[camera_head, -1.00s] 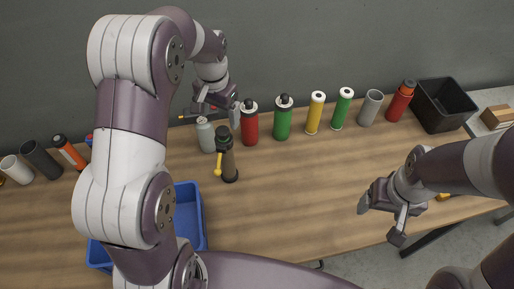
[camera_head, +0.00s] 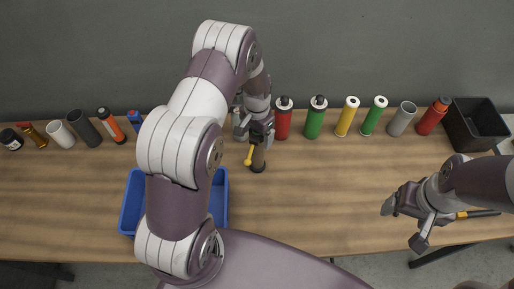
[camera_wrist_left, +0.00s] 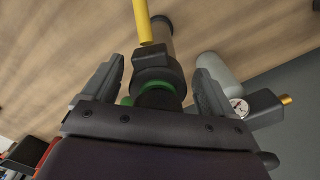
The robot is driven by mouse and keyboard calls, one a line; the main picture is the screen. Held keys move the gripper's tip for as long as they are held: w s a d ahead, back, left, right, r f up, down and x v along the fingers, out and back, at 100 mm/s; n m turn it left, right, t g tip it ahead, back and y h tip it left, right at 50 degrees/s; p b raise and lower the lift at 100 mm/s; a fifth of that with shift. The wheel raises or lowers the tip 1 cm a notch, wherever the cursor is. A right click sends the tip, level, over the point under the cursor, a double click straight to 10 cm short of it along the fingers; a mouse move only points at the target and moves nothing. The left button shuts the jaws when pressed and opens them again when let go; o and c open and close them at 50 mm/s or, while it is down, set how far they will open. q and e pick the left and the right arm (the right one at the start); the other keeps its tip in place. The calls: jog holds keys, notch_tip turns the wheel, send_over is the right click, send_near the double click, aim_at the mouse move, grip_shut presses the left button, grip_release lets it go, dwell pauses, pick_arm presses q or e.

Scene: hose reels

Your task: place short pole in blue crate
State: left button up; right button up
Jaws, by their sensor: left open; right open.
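The blue crate (camera_head: 131,208) stands at the table's front left, partly hidden behind my left arm. I cannot tell for sure which object is the short pole. My left gripper (camera_head: 252,128) is open at the top of a dark nozzle-like piece (camera_head: 258,160) with a yellow handle, which stands upright right of the crate. In the left wrist view the open fingers (camera_wrist_left: 160,75) lie on either side of its black-and-green top (camera_wrist_left: 158,88). My right gripper (camera_head: 403,226) is open and empty over the table's front right.
A grey bottle with a gauge (camera_wrist_left: 218,70) is close beside the left gripper. Red (camera_head: 283,120) and green (camera_head: 315,120) bottles and several tubes line the back edge. A black bin (camera_head: 475,125) stands at the far right.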

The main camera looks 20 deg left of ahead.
pick_arm(q)
jog(key=shift+d, duration=0.15)
grip_shut()
